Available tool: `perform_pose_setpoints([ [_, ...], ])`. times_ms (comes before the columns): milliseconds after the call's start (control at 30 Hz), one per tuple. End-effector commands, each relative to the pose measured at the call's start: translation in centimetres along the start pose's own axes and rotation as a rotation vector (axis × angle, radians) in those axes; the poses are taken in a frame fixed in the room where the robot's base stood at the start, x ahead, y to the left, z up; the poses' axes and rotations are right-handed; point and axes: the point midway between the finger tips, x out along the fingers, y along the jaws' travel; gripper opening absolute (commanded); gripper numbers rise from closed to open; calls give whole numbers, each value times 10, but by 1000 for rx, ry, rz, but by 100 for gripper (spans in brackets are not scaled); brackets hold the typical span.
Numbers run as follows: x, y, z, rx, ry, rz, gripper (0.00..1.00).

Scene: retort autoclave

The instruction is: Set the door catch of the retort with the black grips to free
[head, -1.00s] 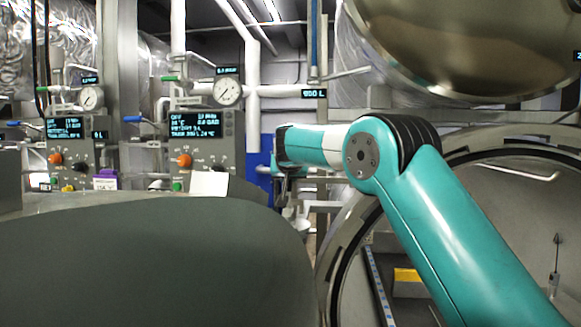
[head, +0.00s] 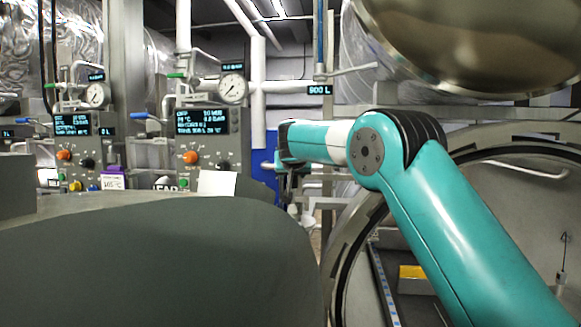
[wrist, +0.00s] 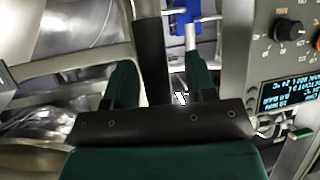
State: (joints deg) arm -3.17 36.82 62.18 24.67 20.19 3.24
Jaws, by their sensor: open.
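In the head view my gripper (head: 286,188) is small and dark, at the far end of the teal arm, right of the nearer control panel. An open retort (head: 347,250) with a round steel mouth stands at the right, partly behind my arm. I cannot make out a door catch or black grips on any retort, so I cannot tell which retort is the named one.
A control panel (head: 208,142) with a display, orange knob and black knob stands left of my gripper; another panel (head: 75,145) stands farther left. A large polished steel dome (head: 455,45) hangs at upper right. A grey rounded surface (head: 150,260) fills the lower left.

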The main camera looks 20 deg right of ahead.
Motion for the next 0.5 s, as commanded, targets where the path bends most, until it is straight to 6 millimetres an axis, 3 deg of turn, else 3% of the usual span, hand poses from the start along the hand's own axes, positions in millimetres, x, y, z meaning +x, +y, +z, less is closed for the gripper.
perform_pose_setpoints([
  [167, -23, 0, 3, 1, 4, -2, 51],
  [500, -110, -2, 3, 1, 6, -6, 51],
])
